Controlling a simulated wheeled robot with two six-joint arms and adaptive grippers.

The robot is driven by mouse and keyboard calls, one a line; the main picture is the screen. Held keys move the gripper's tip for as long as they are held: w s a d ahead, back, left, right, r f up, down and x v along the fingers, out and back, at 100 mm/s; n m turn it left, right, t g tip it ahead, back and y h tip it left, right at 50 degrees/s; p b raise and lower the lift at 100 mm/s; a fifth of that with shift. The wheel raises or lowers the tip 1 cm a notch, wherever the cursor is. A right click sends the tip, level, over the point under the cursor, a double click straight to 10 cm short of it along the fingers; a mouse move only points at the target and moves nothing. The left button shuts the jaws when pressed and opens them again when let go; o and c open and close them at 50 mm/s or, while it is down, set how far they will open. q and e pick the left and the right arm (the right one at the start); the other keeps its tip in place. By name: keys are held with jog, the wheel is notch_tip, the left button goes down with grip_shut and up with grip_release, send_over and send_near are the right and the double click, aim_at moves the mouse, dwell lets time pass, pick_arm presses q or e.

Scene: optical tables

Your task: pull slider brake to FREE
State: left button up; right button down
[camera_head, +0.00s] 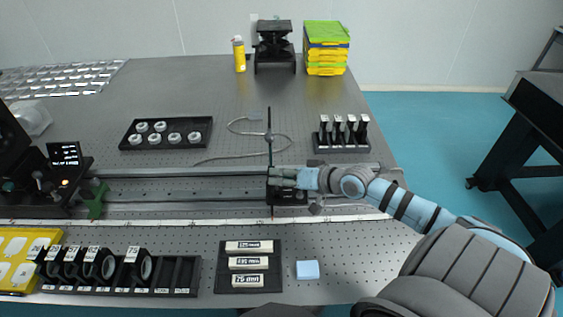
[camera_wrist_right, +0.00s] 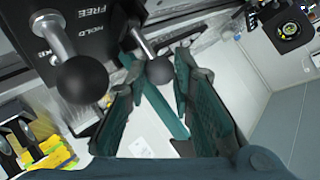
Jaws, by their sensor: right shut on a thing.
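The black slider carriage (camera_head: 290,197) sits on the long rail (camera_head: 180,190). In the right wrist view its dark plate (camera_wrist_right: 97,28) carries the words FREE and HOLD. A grey lever with a black ball knob (camera_wrist_right: 84,79) stands beside the lettering. A second ball-ended lever (camera_wrist_right: 157,70) lies between the fingertips of my right gripper (camera_wrist_right: 155,75), which is shut on it. In the head view my right gripper (camera_head: 282,178) reaches the carriage from the right and covers part of it. I cannot tell which mark the brake points to. My left gripper is not in view.
A dark stand with a small screen (camera_head: 65,154) and a green part (camera_head: 95,202) are at the rail's left. A tray of rings (camera_head: 166,134) and a holder rack (camera_head: 342,134) stand behind the rail. Lens holders (camera_head: 118,270) and a labelled plate (camera_head: 249,268) lie in front.

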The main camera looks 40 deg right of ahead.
jog(key=shift+s+a+t, duration=0.25)
jog(key=shift+t, duration=0.05)
jog(key=shift+s+a+f+n+t, duration=0.25)
jog(key=shift+s+n+t, duration=0.15)
jog(key=shift+n+t, duration=0.25)
jog(key=shift+s+a+f+n+t+h+b, duration=0.2)
jog(key=shift+s+a+n+t+h+b, duration=0.1)
jog(key=shift+n+t+h, duration=0.2)
jog(key=shift+s+a+f+n+t+b, duration=0.3)
jog(key=shift+s+n+t+b, duration=0.15)
jog(key=shift+n+t+b, duration=0.3)
jog(key=c, duration=1.4)
grip_release()
jog(key=shift+r, duration=0.1)
jog(key=shift+s, duration=0.1)
